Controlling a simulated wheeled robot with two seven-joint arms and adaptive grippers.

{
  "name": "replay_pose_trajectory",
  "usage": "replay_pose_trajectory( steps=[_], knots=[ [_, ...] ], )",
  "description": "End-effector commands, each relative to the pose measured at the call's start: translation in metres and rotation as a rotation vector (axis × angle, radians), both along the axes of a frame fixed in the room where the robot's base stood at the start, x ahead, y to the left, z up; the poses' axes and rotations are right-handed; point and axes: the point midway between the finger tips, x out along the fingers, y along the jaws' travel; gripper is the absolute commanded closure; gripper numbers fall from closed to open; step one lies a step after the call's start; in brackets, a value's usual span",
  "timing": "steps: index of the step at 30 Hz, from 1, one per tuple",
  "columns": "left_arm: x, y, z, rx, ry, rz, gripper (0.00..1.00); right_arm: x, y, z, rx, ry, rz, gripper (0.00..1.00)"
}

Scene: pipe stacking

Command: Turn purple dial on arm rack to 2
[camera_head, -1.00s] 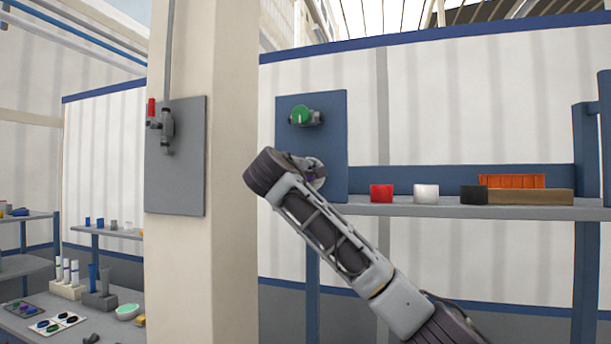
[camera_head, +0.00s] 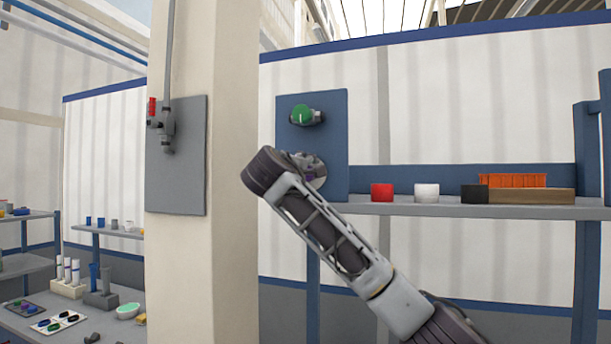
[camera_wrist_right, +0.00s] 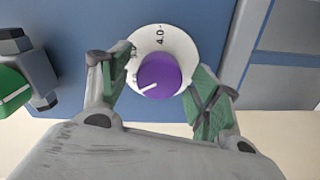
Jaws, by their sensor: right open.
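The purple dial (camera_wrist_right: 160,75) is a round knob with a white pointer line, on a white disc (camera_wrist_right: 177,40) with printed numbers. One number reads 4.0; others are partly hidden by a finger. The pointer line aims to the lower left in the right wrist view. My right gripper (camera_wrist_right: 164,72) is open, with one green-padded finger on each side of the dial; I cannot tell whether either touches it. In the head view the dial is mostly hidden behind my right gripper (camera_head: 308,165), at the lower part of the blue panel (camera_head: 335,130). My left gripper is not in view.
A green dial (camera_head: 302,115) sits above on the same panel; its green part (camera_wrist_right: 12,90) shows at the wrist view's left. A shelf (camera_head: 400,209) with red, white and black blocks stands right. A pillar (camera_head: 230,250) with a grey panel stands left.

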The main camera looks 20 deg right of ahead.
Motion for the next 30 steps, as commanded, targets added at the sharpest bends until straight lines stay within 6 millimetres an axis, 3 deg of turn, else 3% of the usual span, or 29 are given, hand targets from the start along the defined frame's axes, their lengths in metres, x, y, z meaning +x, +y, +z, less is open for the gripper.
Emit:
replay_pose_trajectory(
  steps=[21,30],
  knots=[
    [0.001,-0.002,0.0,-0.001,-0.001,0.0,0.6,-0.078,0.054,-0.001,0.001,0.001,0.003,0.37],
    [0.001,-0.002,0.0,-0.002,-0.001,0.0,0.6,-0.092,0.063,-0.001,0.001,0.001,0.0,0.37]
  ],
)
